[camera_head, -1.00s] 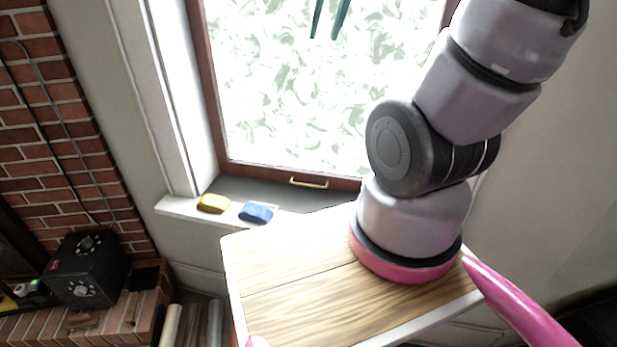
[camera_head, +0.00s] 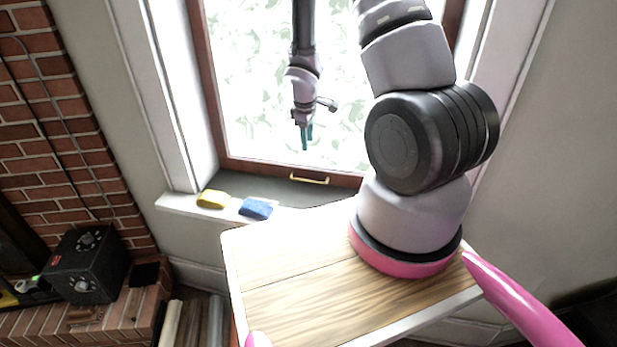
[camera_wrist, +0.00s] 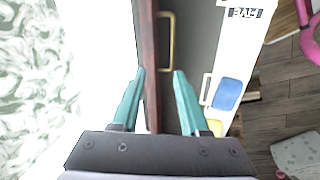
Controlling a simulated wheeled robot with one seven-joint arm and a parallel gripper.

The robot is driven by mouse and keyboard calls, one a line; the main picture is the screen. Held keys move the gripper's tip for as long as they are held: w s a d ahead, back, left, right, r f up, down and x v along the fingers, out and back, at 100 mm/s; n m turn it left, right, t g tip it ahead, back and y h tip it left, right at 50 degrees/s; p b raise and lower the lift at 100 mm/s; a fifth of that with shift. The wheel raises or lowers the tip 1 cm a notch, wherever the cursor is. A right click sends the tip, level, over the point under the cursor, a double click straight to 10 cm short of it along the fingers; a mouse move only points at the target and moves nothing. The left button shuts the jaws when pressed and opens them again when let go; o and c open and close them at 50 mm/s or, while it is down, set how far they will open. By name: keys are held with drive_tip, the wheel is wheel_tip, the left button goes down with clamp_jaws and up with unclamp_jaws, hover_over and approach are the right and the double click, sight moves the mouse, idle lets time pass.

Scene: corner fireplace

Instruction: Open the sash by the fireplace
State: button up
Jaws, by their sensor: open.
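The sash (camera_head: 232,70) is a window with a dark red-brown wooden frame and pale leaf-patterned glass. It looks closed. Its brass handle (camera_head: 309,179) is on the bottom rail, and in the wrist view the handle (camera_wrist: 166,42) lies ahead of the fingers. My gripper (camera_head: 305,140) hangs in front of the glass, above the handle and apart from it. In the wrist view my gripper (camera_wrist: 160,82) has its teal fingers apart with nothing held; the brown rail (camera_wrist: 147,45) shows between them.
A yellow object (camera_head: 212,199) and a blue object (camera_head: 256,208) lie on the sill (camera_head: 178,203), left of the handle. A black box (camera_head: 88,265) stands on the brick hearth (camera_head: 95,325) at lower left. The brick wall (camera_head: 55,110) is at left.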

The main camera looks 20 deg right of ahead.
drive_tip(key=n, duration=0.2)
approach(309, 182)
drive_tip(key=shift+m, duration=0.3)
drive_tip(key=x, duration=0.7)
drive_tip(key=shift+w+d+f, duration=0.15)
drive_tip(key=shift+w, duration=0.25)
clamp_jaws()
idle(0.6)
